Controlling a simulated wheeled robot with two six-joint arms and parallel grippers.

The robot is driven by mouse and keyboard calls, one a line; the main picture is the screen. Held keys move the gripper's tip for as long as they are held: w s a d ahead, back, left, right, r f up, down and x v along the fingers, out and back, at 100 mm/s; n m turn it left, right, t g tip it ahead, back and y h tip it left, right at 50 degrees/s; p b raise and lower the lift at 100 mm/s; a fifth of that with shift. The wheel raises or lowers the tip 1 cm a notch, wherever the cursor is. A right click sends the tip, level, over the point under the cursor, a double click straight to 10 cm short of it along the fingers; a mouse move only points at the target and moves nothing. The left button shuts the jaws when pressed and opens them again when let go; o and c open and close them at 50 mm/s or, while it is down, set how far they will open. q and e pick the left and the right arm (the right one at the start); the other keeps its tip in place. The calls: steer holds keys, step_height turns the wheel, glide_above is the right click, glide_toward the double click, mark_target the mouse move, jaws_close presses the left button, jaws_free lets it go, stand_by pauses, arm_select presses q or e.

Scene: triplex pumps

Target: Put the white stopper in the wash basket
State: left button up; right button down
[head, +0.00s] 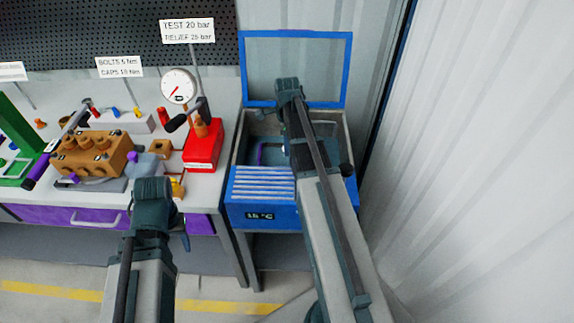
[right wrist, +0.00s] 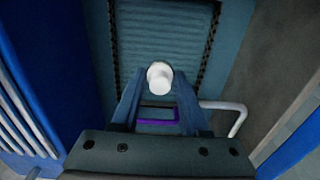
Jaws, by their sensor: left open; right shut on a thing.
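The white stopper (right wrist: 160,76) is between the fingertips of my right gripper (right wrist: 159,88), which is shut on it. In the right wrist view it shows in front of the teal wash basket (right wrist: 190,30), which has dark edges and a purple part (right wrist: 157,122). My right gripper (head: 289,92) also shows in the head view above the open blue washer (head: 265,212), but its fingers and the stopper are hidden there. The basket (head: 268,155) is partly covered by my right arm. My left gripper (head: 152,205) is open in front of the bench; its fingers are hard to see.
The washer's blue-framed lid (head: 296,70) stands open at the back. A white bent pipe (right wrist: 236,120) is beside the basket. A brown pump block (head: 92,156), a red gauge stand (head: 203,148) and small parts crowd the bench. A corrugated wall (head: 480,150) is close on the right.

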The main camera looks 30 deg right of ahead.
step_height(320, 180, down, 8)
steer(key=b, duration=0.7)
steer(key=shift+r, duration=0.1)
steer(key=c, duration=0.9)
jaws_free()
steer(key=shift+f, duration=0.2)
steer(key=o, duration=0.5)
steer(key=shift+r, duration=0.1)
step_height(320, 180, up, 12)
steer(key=p, duration=1.2)
steer(key=shift+r, duration=0.15)
